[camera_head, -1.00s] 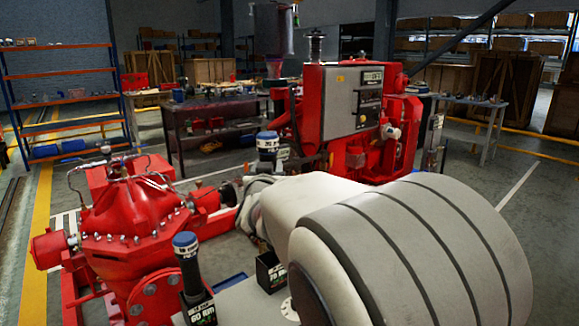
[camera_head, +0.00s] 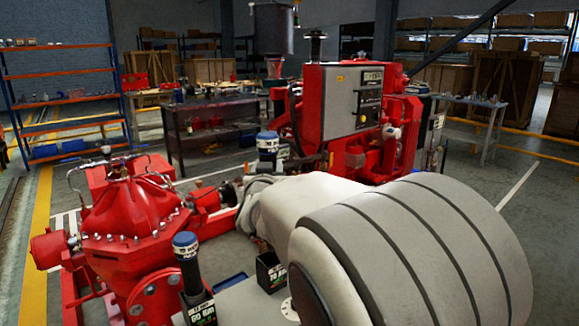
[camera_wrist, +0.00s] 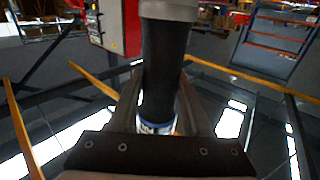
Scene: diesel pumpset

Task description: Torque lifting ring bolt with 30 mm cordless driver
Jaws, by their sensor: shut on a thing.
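My gripper (camera_wrist: 160,108) is shut on a dark cordless driver (camera_wrist: 163,65) with a blue band at one end. In the head view the blue-capped top of what looks like this driver (camera_head: 268,145) rises upright beyond my pale arm; its lower end is hidden. A second blue-capped driver (camera_head: 188,262) stands in a black holder (camera_head: 200,312) marked 60 at the front. Another black holder (camera_head: 270,272) beside it looks empty. The red diesel pumpset has a pump (camera_head: 128,220) at left and an engine with a grey control panel (camera_head: 345,102) behind. I cannot make out the lifting ring bolt.
A dark workbench (camera_head: 210,122) stands behind the pumpset, with another bench (camera_head: 470,135) at right. Blue-and-orange shelving (camera_head: 62,100) is at far left. My arm covers much of the lower right. Open floor (camera_head: 530,200) lies at right.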

